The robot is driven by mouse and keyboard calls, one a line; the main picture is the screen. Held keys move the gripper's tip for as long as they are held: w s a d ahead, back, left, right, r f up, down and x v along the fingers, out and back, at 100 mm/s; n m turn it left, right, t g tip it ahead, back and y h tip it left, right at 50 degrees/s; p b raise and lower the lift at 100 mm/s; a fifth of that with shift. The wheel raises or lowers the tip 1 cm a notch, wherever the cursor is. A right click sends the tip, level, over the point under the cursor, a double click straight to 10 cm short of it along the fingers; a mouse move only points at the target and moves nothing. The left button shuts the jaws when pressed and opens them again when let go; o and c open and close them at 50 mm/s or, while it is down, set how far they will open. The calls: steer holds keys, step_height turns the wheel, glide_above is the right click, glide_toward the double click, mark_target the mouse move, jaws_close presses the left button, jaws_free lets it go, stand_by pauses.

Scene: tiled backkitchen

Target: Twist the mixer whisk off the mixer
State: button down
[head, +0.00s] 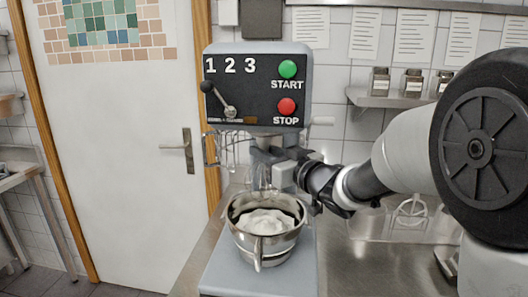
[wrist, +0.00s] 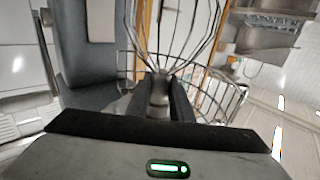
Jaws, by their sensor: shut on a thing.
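The mixer (head: 293,58) stands on the counter with its control panel facing me, showing 1 2 3, a green START button and a red STOP button. Its whisk hangs below the head over the steel bowl (head: 263,247), which holds a white mass. My gripper (head: 272,160) is at the whisk's upper end, just under the mixer head. In the wrist view, my gripper's fingers (wrist: 161,105) are shut on the metal neck of the whisk (wrist: 159,85), and its wire loops spread beyond. Whether the whisk is still joined to the mixer is hidden.
A wire guard (head: 212,150) surrounds the space under the mixer head. A door (head: 120,130) is at the left.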

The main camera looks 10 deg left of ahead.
steer(key=shift+d+r+n+g+y+p, duration=0.1)
steer(key=shift+r+n+g+y+p, duration=0.2)
steer(key=shift+p, duration=0.5)
steer(key=shift+f+n+g+y+p, duration=0.2)
steer(key=shift+n+g+y+p, duration=0.3)
steer(key=shift+g, duration=0.1)
steer(key=shift+r+g+p, duration=0.15)
steer(key=shift+g+p, duration=0.15)
steer(key=shift+p, duration=0.15)
steer(key=shift+n+g+y+p, duration=0.5)
steer(key=shift+n+g+p, duration=0.2)
steer(key=shift+f, duration=0.3)
